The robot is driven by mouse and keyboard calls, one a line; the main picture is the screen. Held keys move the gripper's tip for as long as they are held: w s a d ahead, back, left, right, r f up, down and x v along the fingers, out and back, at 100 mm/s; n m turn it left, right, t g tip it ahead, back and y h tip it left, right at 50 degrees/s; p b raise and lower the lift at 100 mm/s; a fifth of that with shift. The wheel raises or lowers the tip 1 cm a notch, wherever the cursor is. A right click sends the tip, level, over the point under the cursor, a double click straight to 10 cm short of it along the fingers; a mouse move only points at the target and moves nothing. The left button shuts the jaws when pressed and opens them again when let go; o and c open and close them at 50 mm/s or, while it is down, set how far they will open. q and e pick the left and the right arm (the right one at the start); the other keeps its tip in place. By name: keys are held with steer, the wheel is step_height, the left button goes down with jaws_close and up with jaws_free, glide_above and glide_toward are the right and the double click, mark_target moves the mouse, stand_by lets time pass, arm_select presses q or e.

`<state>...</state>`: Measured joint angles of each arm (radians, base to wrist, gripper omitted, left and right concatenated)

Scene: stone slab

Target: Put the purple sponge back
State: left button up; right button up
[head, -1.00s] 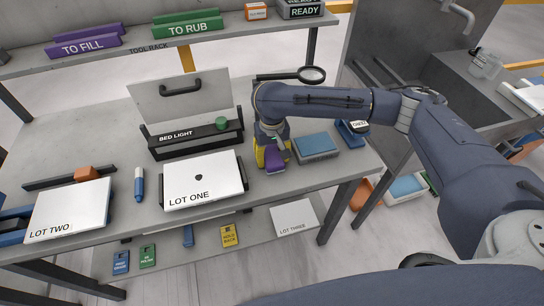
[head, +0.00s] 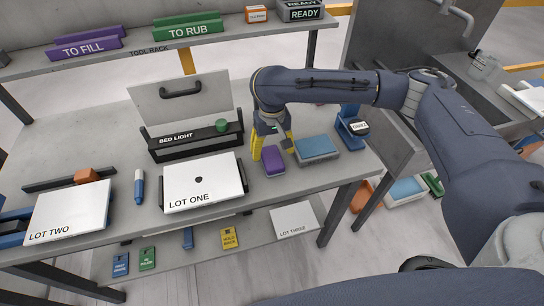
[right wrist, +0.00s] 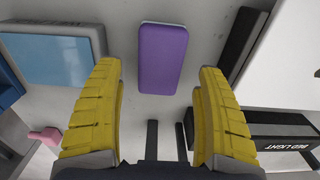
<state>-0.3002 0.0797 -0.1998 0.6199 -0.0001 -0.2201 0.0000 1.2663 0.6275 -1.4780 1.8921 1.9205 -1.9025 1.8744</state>
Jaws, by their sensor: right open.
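The purple sponge (head: 273,161) lies flat on the slab, between the white LOT ONE board (head: 203,182) and a blue-topped grey block (head: 317,149). In the right wrist view the sponge (right wrist: 162,59) lies centred just beyond the fingertips. My right gripper (head: 273,147) is above and just behind the sponge, with its yellow fingers pointing down. The fingers are spread wide with nothing between them, and they also show in the right wrist view (right wrist: 160,85). My left gripper is not in view.
A black BED LIGHT unit (head: 195,141) stands behind the LOT ONE board. A blue stand (head: 350,124) is right of the blue-topped block. The LOT TWO board (head: 67,211) lies at the left. A shelf (head: 140,54) crosses the back. Bare slab shows at left.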

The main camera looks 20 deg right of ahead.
mark_target(272, 157)
step_height(272, 157, up, 7)
steer(key=shift+r, duration=0.15)
stand_by(0.4)
steer(key=shift+c, duration=0.2)
stand_by(2.1)
